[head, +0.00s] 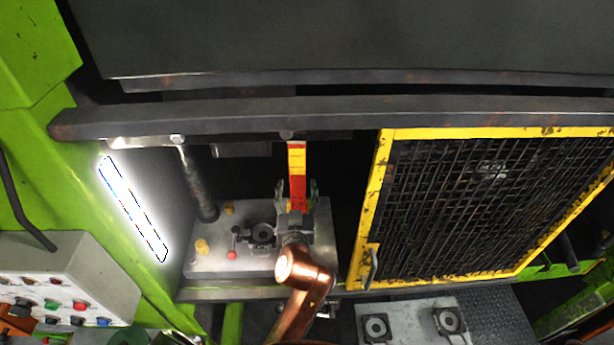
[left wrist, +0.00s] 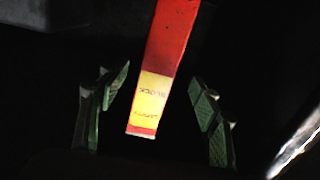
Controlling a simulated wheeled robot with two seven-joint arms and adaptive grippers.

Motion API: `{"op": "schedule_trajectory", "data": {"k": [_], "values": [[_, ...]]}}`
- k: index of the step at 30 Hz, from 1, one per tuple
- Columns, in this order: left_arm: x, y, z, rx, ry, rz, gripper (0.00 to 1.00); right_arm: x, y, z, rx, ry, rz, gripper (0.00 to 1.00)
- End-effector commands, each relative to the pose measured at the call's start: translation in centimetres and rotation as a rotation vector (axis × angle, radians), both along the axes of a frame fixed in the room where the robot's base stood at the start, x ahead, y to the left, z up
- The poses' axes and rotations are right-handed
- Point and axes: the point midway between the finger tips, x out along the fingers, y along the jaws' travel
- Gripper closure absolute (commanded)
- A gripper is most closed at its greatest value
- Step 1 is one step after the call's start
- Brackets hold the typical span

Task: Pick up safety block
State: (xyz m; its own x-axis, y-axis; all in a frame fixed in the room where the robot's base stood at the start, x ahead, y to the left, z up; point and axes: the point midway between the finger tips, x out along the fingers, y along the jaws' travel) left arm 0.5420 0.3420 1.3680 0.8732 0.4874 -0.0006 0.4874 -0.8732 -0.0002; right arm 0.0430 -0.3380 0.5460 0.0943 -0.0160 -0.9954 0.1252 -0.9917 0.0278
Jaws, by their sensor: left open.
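The safety block (head: 297,160) is a red and yellow bar. In the head view it stands in the dark press opening, its upper end near the dark beam and its lower red part at my left gripper (head: 297,190). In the left wrist view the block (left wrist: 165,50) shows red, with a yellow lettered band near a red end. My left gripper (left wrist: 160,92) is open there, with a green-padded finger on each side of the block. Gaps show between the block and both fingers. Whether the block lies fully between the pads in depth is unclear. My right gripper is out of view.
A grey die plate (head: 215,262) with small fittings lies below and left of the gripper. A metal post (head: 197,180) stands to the left. A yellow-framed mesh guard (head: 372,205) is close on the right. The dark beam (head: 340,118) crosses above. A control box (head: 95,262) is at lower left.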

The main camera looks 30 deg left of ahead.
Motion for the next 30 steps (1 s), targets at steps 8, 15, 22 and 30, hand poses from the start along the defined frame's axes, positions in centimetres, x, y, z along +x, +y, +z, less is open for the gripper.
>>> {"op": "schedule_trajectory", "data": {"k": [8, 15, 22, 30], "values": [[3.2, 1.6, 0.4, 0.004, 0.0, -0.002, 0.42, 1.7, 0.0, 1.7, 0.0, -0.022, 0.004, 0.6], [5.1, 2.6, 0.2, 0.0, -0.001, -0.002, 0.42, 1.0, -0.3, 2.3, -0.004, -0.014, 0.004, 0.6], [5.2, 2.7, 0.0, 0.0, -0.001, -0.003, 0.43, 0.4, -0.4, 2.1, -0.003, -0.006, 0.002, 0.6], [5.2, 2.6, 0.0, 0.0, -0.001, -0.003, 0.62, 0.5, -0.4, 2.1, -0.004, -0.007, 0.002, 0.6]]}}
